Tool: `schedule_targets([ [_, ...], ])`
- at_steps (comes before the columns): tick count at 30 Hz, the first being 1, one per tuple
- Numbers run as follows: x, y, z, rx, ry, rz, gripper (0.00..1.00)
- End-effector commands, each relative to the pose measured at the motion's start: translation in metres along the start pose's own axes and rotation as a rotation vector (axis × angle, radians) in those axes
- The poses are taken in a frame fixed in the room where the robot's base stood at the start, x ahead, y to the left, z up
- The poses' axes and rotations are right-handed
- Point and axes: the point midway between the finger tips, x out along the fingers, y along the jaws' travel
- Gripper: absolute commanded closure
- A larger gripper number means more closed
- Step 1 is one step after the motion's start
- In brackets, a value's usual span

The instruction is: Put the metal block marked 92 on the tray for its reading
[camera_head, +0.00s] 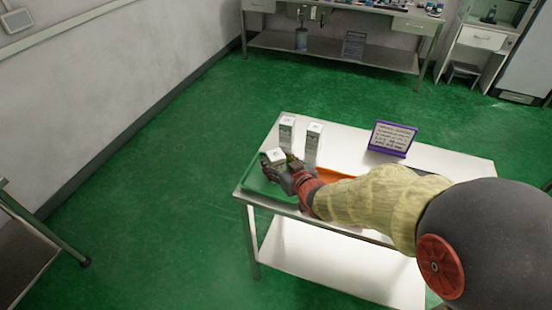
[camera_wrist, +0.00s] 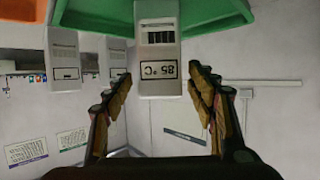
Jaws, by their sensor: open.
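A pale grey upright block (camera_head: 277,156) stands at the green tray (camera_head: 254,182) on the left of the table. It also shows in the wrist view (camera_wrist: 158,55), with a dark striped panel and a label that appears to read 85 °C. My gripper (camera_head: 283,170) is open, its fingers (camera_wrist: 160,82) on either side of this block with gaps showing. Two similar blocks, one at the left (camera_head: 286,130) and one at the right (camera_head: 314,138), stand behind it. I cannot read a 92 on any block.
An orange tray (camera_head: 333,174) lies right of the green one, partly behind my arm. A purple-framed sign (camera_head: 392,138) stands at the back of the white table (camera_head: 452,163). Its text is too small to read. A bench (camera_head: 345,51) is far behind, with open green floor between.

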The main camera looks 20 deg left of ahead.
Motion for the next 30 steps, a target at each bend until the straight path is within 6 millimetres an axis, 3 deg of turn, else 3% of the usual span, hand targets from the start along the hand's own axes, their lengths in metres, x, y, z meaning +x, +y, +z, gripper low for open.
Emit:
schedule_targets([
  [6, -0.048, 0.001, -0.004, 0.000, 0.002, 0.001, 0.43],
  [13, -0.086, 0.000, -0.003, 0.000, 0.001, 0.001, 0.43],
  [18, -0.100, 0.000, -0.002, 0.000, 0.001, 0.001, 0.43],
  [26, -0.102, 0.000, 0.000, 0.000, 0.000, 0.001, 0.43],
  [30, -0.111, 0.016, -0.007, 0.003, -0.019, 0.041, 0.43],
])
